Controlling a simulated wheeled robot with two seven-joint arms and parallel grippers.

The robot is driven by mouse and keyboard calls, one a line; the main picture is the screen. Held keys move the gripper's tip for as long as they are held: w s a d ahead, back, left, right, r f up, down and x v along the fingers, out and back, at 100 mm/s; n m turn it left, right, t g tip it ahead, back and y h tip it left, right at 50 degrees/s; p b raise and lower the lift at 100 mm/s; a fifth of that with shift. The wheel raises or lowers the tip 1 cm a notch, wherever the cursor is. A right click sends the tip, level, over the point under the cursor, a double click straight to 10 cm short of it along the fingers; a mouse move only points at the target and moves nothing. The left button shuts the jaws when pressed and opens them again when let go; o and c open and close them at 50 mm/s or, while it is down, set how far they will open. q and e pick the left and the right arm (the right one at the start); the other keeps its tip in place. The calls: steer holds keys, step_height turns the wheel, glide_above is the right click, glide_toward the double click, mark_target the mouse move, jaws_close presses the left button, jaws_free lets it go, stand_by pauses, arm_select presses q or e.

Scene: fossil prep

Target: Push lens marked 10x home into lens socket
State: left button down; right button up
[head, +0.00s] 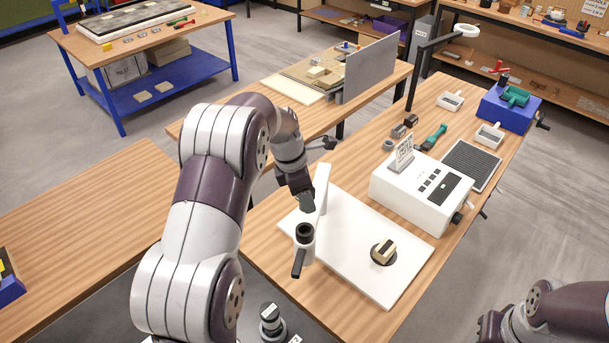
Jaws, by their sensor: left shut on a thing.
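My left gripper (305,201) is at the white stand, just above and behind the stand's head. It is shut on a small dark thing, taken to be the lens marked 10x; the marking cannot be read and the fingers hide most of it. The lens socket (305,232) is a dark round opening on top of the white head, with a black tube pointing down in front. The gripper looks apart from the socket, though the gap is hard to judge. My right gripper (488,328) is partly in view at the bottom right; its jaws cannot be made out.
The stand's white base plate (360,265) carries a pale block on a dark disc (383,252). A white box with buttons (420,193) stands to the right. Another black-and-silver lens (270,318) stands at the bottom. The wooden table (285,285) is clear left of the plate.

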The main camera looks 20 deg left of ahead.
arm_select(q)
steer(key=shift+s+d+r+p, duration=0.2)
steer(key=shift+s+r, duration=0.1)
steer(key=shift+s, duration=0.25)
steer(key=shift+s+d+r+p, duration=0.2)
steer(key=shift+s+r, duration=0.1)
steer(key=shift+s, duration=0.25)
steer(key=f, duration=0.1)
steer(key=w+f+b, duration=0.1)
steer(key=f, duration=0.1)
steer(key=shift+w+a+f+b, duration=0.1)
steer(key=shift+w+a+b, duration=0.1)
steer(key=shift+a+b, duration=0.1)
steer(key=f+b, duration=0.1)
steer(key=f, duration=0.2)
steer(key=shift+s+d+b, duration=0.2)
steer(key=shift+s+b, duration=0.1)
steer(key=shift+b, duration=0.1)
steer(key=shift+s+f, duration=0.1)
steer(key=shift+s, duration=0.05)
steer(key=shift+w+a+f, duration=0.1)
steer(key=shift+w, duration=0.2)
steer(key=shift+s, duration=0.15)
steer(key=shift+s+p, duration=0.15)
steer(key=shift+p, duration=0.15)
arm_select(e)
steer(key=shift+s+d+f, duration=0.3)
steer(key=shift+s+f, duration=0.45)
steer(key=shift+f, duration=0.15)
